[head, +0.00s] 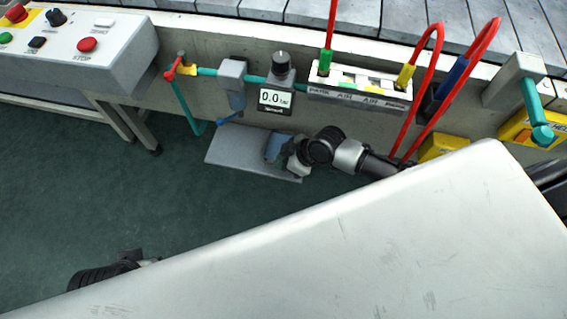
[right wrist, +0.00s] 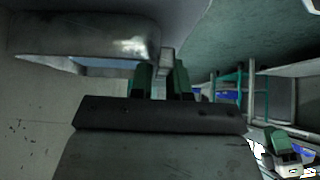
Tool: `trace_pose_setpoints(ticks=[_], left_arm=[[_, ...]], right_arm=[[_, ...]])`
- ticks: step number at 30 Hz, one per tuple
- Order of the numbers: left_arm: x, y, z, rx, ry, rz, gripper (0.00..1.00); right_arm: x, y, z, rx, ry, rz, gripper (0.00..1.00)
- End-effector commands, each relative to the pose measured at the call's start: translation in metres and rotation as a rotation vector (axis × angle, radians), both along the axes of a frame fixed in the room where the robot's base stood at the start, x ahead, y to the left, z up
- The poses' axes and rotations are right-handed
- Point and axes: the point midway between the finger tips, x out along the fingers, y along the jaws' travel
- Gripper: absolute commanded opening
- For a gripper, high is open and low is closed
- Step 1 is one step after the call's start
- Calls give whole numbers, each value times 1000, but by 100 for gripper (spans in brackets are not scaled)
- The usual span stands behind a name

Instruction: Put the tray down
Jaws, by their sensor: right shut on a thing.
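The tray (head: 232,150) is a flat grey plate in the head view, below the pipe line and the 0.0 gauge. My right gripper (head: 277,150) comes in from the right and is shut on the tray near its right end. In the right wrist view, the two green fingers (right wrist: 163,80) close on a narrow grey piece, beside a rounded grey metal part that I take for the tray. Whether anything supports the tray from below cannot be seen. My left gripper (head: 130,256) shows only in part at the lower left; its fingers are hidden.
The green floor (head: 110,200) is open left of the tray. The gauge (head: 275,97), pipes and a labelled socket panel (head: 360,90) with red hoses line the wall above. A control box (head: 90,50) stands at upper left, with a table leg (head: 140,130) below it.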

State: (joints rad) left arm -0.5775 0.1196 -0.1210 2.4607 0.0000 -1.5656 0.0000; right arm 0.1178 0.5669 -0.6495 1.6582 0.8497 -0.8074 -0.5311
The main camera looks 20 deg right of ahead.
Motion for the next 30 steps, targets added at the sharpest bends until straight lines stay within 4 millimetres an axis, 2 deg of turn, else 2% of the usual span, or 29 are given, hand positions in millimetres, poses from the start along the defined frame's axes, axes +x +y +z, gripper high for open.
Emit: trace_pose_setpoints(ticks=[2, 13, 14, 18, 19, 26, 30], left_arm=[[-2, 0, 2, 0, -3, 0, 43], [-2, 0, 1, 1, -2, 0, 43], [-2, 0, 1, 1, -2, 0, 43], [-2, 0, 2, 1, -2, 0, 43], [-2, 0, 2, 1, -2, 0, 43], [-2, 0, 2, 1, -2, 0, 43], [-1, 0, 7, 0, -6, 0, 43]], right_arm=[[0, 0, -7, 1, -2, 0, 0], [0, 0, -10, 0, -2, 0, 0], [0, 0, -10, 0, -1, 1, 18], [0, 0, -9, 0, -1, 1, 40], [0, 0, -9, 0, -1, 1, 42], [0, 0, -9, 0, -1, 1, 42], [-2, -3, -1, -1, -3, 0, 42]])
